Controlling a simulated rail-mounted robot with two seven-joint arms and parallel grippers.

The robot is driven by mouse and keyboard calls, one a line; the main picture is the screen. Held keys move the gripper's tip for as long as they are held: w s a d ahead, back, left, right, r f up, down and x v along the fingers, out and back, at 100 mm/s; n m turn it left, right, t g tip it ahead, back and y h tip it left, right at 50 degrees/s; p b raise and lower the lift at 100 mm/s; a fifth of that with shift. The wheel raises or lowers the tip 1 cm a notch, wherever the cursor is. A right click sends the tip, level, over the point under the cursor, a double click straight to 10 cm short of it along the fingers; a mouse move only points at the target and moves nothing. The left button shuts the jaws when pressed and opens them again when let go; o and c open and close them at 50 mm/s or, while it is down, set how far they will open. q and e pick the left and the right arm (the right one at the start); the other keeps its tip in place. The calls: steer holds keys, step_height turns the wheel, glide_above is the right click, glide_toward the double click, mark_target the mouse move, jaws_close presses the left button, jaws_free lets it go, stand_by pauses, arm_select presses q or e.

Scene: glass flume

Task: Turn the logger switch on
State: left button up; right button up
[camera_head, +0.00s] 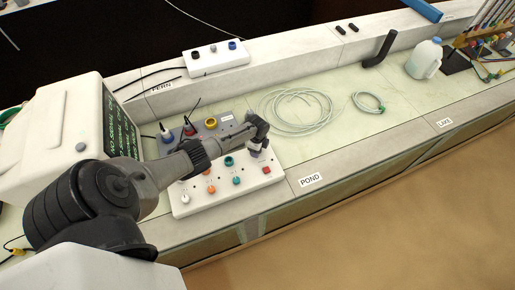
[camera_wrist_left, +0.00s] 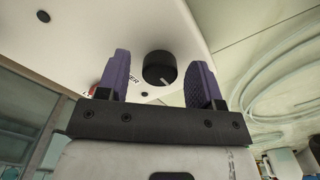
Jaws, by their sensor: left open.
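A white control panel (camera_head: 220,197) lies on the bench in the head view. My left gripper (camera_head: 258,150) is over its far right part. In the left wrist view, a black round knob (camera_wrist_left: 160,68) with a white pointer line stands on the panel's white face (camera_wrist_left: 150,28). A label partly hidden by a finger, ending in "GER", is beside it. My left gripper (camera_wrist_left: 160,80) is open, with one purple finger on either side of the knob; I cannot tell whether they touch it. In the head view the gripper hides the knob.
A red square button (camera_head: 266,169) sits near the gripper. Several coloured knobs, one teal (camera_head: 229,161), stand left of it. A grey panel (camera_head: 172,146) lies behind. Coiled tubing (camera_head: 303,112) lies to the right. A white monitor (camera_head: 65,133) stands left.

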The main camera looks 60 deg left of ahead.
arm_select(q)
step_height(320, 180, up, 14)
steer(key=p, duration=0.2)
stand_by(0.4)
steer(key=shift+f, duration=0.1)
stand_by(0.6)
